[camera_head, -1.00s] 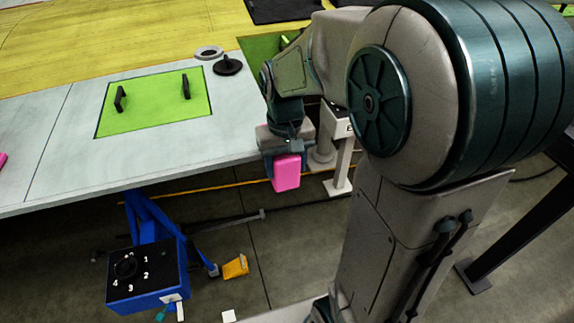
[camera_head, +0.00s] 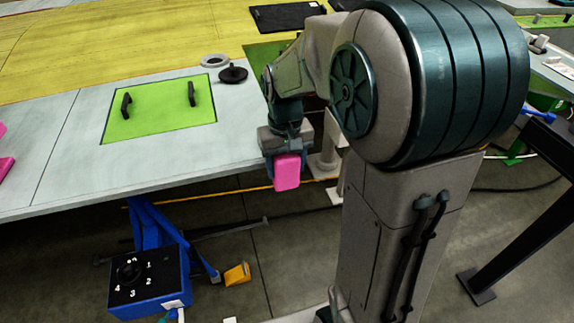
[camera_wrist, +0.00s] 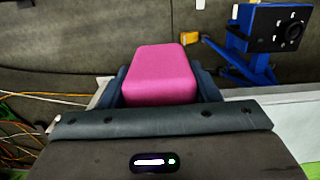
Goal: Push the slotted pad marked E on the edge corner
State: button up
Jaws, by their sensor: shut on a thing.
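The pink pad (camera_head: 287,172) is a rounded block, and my gripper (camera_head: 286,158) is shut on it. In the head view it is beside the right end of the grey panel's front edge (camera_head: 225,172), near the corner. In the wrist view the pink pad (camera_wrist: 160,73) sits between the two dark fingers of my gripper (camera_wrist: 163,85). The panel edge runs to the right of the pad there. The pad's slot and any letter E on it do not show. I cannot tell whether the pad touches the edge.
A green cover (camera_head: 160,110) with two black handles lies on the panel. A grey ring (camera_head: 214,60) and a black disc (camera_head: 233,75) lie behind it. Below the panel stand a blue stand with a dial box (camera_head: 150,285) and a yellow block (camera_head: 237,273). A grey post (camera_head: 327,150) stands behind my gripper.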

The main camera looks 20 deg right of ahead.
jog(key=shift+w, duration=0.65)
jog(key=shift+w, duration=0.15)
jog(key=o, duration=1.1)
jog(key=shift+w, duration=0.15)
notch_tip(320, 180, up, 14)
jog(key=shift+w+f, duration=0.1)
jog(key=shift+w, duration=0.05)
